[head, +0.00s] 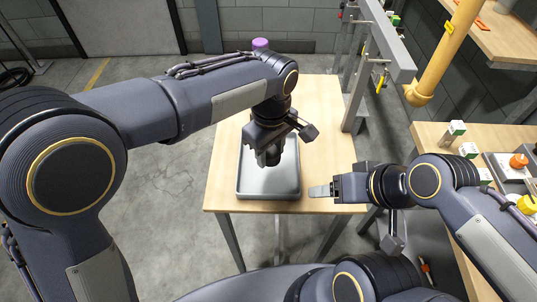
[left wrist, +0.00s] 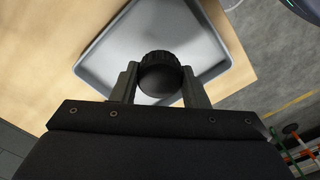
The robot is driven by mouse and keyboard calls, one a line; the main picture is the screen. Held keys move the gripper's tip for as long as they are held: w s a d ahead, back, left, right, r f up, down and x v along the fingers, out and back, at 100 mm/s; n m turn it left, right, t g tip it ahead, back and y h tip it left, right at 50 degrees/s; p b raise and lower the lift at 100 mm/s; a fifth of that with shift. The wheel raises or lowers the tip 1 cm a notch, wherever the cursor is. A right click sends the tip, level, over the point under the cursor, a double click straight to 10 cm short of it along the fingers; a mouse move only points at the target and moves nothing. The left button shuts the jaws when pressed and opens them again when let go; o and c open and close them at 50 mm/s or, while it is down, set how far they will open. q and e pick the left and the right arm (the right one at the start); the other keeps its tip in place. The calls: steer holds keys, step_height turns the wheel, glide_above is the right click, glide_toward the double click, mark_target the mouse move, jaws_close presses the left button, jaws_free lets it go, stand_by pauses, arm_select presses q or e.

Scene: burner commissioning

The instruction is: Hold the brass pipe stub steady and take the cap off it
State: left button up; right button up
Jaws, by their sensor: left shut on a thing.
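My left gripper (head: 269,160) points down over the grey tray (head: 250,192) on the wooden table. In the left wrist view its two fingers (left wrist: 160,88) are shut on a round black cap (left wrist: 160,72) with a ridged edge. The cap hangs over the tray in that view; its height above the tray is hard to judge. I cannot make out the brass pipe stub in either view. My right gripper (head: 320,191) lies level at the table's right front edge, pointing left towards the tray. It is seen from the side, so its finger gap is hidden.
The wooden table (head: 325,120) is clear right of the tray. A metal frame (head: 358,95) stands at its right edge, and a yellow pipe (head: 450,50) hangs farther right. A second bench (head: 430,132) at the right carries small boxes and coloured parts. A purple object (head: 260,43) shows behind my left arm.

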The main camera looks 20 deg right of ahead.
mark_target(269, 159)
arm_select(q)
steer(key=shift+w+f, duration=0.85)
steer(key=shift+f, duration=0.2)
steer(key=shift+w+f, duration=0.15)
steer(key=shift+f, duration=1.55)
steer(key=shift+f, duration=0.2)
steer(key=o, duration=1.1)
step_height(269, 159, up, 12)
steer(key=shift+d+r, duration=0.1)
steer(key=shift+r, duration=0.15)
